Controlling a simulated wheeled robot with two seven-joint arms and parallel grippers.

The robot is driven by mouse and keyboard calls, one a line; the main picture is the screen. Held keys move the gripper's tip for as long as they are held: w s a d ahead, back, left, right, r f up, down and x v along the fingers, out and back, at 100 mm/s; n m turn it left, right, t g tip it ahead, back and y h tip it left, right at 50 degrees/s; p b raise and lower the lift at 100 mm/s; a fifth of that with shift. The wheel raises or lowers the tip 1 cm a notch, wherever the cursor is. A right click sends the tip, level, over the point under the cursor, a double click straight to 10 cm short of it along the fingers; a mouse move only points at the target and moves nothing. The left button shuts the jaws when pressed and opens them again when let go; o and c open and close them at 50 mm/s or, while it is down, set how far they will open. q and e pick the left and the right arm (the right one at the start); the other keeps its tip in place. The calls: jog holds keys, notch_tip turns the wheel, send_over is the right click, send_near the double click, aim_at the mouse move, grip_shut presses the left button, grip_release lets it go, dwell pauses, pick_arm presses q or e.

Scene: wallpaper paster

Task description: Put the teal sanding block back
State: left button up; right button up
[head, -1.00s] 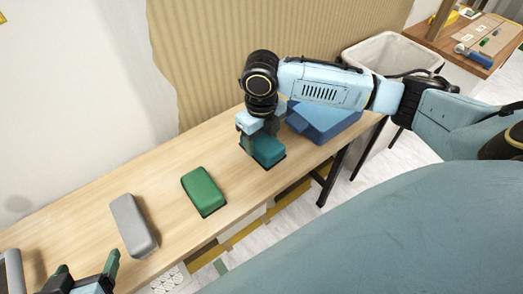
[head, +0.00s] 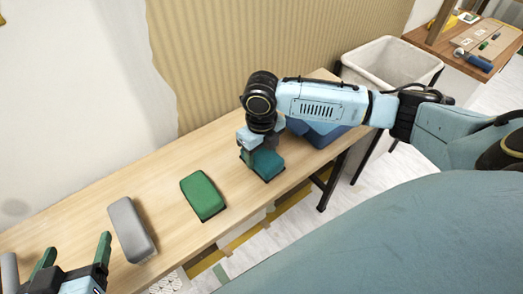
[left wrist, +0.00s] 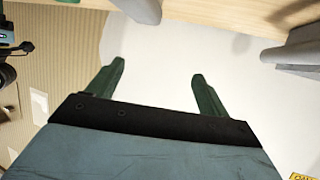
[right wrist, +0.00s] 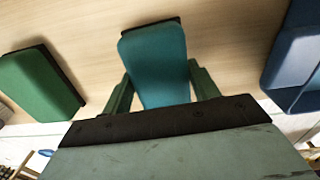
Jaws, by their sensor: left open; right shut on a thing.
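The teal sanding block (head: 267,164) is between the fingers of my right gripper (head: 258,145), low over the right part of the wooden bench. In the right wrist view, both fingers of the right gripper (right wrist: 163,88) press on the sides of the teal block (right wrist: 157,62). I cannot tell whether its dark underside touches the bench. My left gripper (head: 74,250) is open and empty at the lower left, beside the grey block. The left wrist view shows the left gripper (left wrist: 155,85) with its fingers apart and nothing between them.
A green block (head: 203,195) and a grey block (head: 131,229) lie on the bench (head: 165,175) left of the teal one. A blue object (head: 325,136) sits to its right, partly behind my right arm. A white bin (head: 390,62) stands beyond the bench's right end.

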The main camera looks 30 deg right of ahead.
jog(key=shift+f, duration=0.15)
jog(key=o, duration=1)
